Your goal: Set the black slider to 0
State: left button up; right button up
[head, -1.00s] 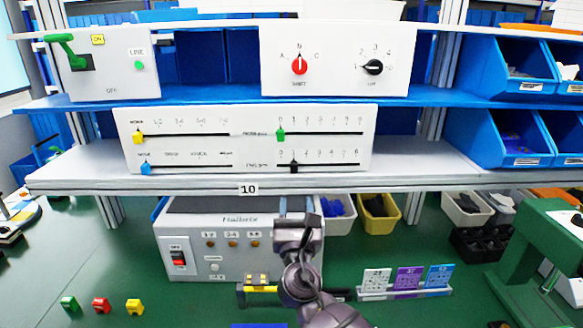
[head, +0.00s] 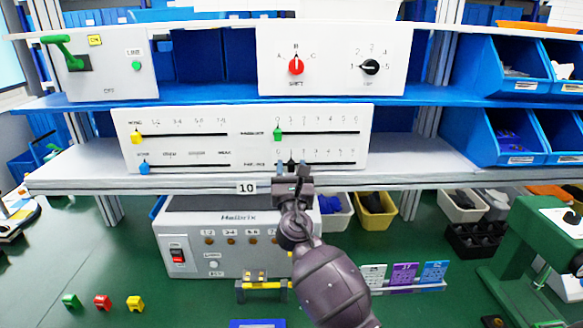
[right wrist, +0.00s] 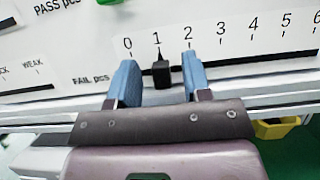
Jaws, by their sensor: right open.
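The black slider (right wrist: 161,74) sits on the lower right track of the slider panel (head: 245,150), at the mark 1 of the scale that runs from 0 to 6. In the head view the black slider (head: 291,163) shows just above my right gripper (head: 291,171). In the right wrist view my right gripper (right wrist: 160,79) is open, its two blue fingers on either side of the black slider, the left finger near 0 and the right near 2. Both fingers look apart from the slider. My left gripper is not in view.
A green slider (head: 277,134) sits on the track above. Yellow (head: 136,137) and blue (head: 144,168) sliders are on the panel's left. The shelf edge (head: 390,183) runs below the panel. A white box with a red switch (head: 178,256) stands underneath.

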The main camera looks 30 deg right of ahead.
aim_at(277, 157)
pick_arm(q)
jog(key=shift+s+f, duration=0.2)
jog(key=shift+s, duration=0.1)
pick_arm(e)
jog(key=shift+c, duration=0.3)
grip_shut()
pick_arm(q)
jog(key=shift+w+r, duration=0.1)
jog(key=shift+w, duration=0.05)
pick_arm(e)
jog(key=shift+w, duration=0.1)
jog(key=shift+w+a, duration=0.1)
jog(key=shift+a, duration=0.15)
jog(key=a, duration=0.1)
jog(key=w+a, duration=0.1)
jog(key=shift+w+a, duration=0.1)
jog(key=shift+a, duration=0.25)
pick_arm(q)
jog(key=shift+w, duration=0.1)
pick_arm(e)
jog(key=shift+d, duration=0.1)
jog(key=shift+o, duration=0.3)
grip_release()
